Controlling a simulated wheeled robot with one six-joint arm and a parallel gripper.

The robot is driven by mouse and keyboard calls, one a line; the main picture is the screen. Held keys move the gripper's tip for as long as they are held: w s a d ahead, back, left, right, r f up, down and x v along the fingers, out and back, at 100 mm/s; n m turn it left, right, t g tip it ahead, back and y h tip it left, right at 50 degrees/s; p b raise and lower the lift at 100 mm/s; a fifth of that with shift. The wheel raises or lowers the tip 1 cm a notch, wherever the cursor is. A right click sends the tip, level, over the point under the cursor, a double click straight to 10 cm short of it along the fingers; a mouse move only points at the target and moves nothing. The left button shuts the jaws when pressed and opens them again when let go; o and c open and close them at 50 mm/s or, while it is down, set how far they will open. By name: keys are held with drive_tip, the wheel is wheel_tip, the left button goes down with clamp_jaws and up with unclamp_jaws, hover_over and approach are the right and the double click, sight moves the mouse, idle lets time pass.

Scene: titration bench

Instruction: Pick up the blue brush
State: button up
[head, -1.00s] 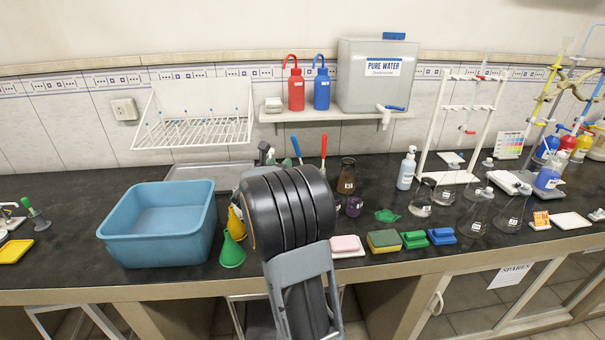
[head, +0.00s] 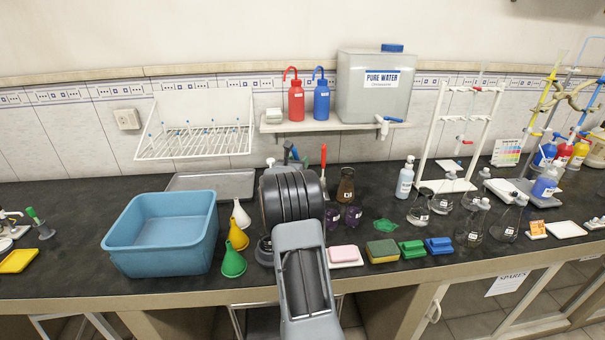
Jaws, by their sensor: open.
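A tall blue handle (head: 295,153) stands behind my arm, with only a small part showing; whether it is a brush I cannot tell. My gripper (head: 288,156) is mostly hidden behind my own arm. Its grey tips show beside the blue handle, open, and I cannot tell whether they touch it. A low blue block with a grip on top (head: 439,246), like a scrubbing brush, lies near the bench's front edge, apart from my gripper.
A red handle (head: 323,158) stands just right of my gripper. A brown bottle (head: 346,186), purple cups (head: 353,216), funnels (head: 233,262) and a blue basin (head: 120,246) are around my arm. A green block (head: 412,249) lies beside the blue block. A shelf (head: 340,125) hangs behind.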

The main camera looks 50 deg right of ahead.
drive_tip(key=shift+x, duration=0.9)
drive_tip(key=shift+c, duration=0.5)
clamp_jaws()
